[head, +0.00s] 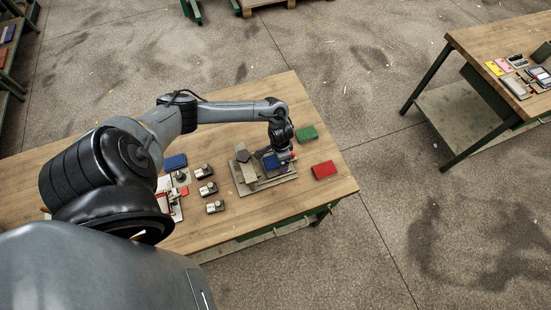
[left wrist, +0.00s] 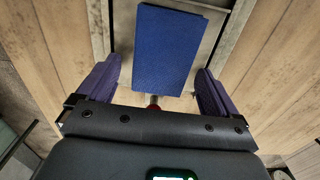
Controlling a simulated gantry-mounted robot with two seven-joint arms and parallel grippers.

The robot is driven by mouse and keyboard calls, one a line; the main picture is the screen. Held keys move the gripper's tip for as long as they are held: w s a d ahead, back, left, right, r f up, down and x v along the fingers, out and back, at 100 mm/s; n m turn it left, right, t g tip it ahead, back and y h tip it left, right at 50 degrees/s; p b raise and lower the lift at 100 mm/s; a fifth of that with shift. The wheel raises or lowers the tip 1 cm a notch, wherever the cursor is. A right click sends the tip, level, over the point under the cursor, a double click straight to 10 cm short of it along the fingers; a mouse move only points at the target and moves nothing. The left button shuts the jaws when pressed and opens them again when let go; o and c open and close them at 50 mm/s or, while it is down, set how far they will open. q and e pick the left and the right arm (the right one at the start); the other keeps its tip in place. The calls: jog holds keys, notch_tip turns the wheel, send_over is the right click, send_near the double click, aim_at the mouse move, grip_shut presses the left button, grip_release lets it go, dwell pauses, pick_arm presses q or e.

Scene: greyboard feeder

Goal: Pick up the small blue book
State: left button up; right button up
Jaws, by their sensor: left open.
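The small blue book (head: 270,162) lies on the grey feeder on the wooden table, partly hidden by my left gripper (head: 283,156) in the head view. In the left wrist view the blue book (left wrist: 168,50) is a flat, dark blue block lying ahead, between the lines of the two fingers. My left gripper (left wrist: 158,88) is open, with one purple-grey finger on each side and visible gaps between them and the book. The height of the fingers above the book is hard to tell. My right gripper is not in view.
A green book (head: 307,133) and a red book (head: 323,170) lie right of the feeder (head: 245,175). A second table (head: 480,45) stands apart at the right.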

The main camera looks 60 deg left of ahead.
pick_arm(q)
jog(key=shift+c, duration=0.2)
jog(key=c, duration=1.1)
jog(key=shift+r, duration=0.1)
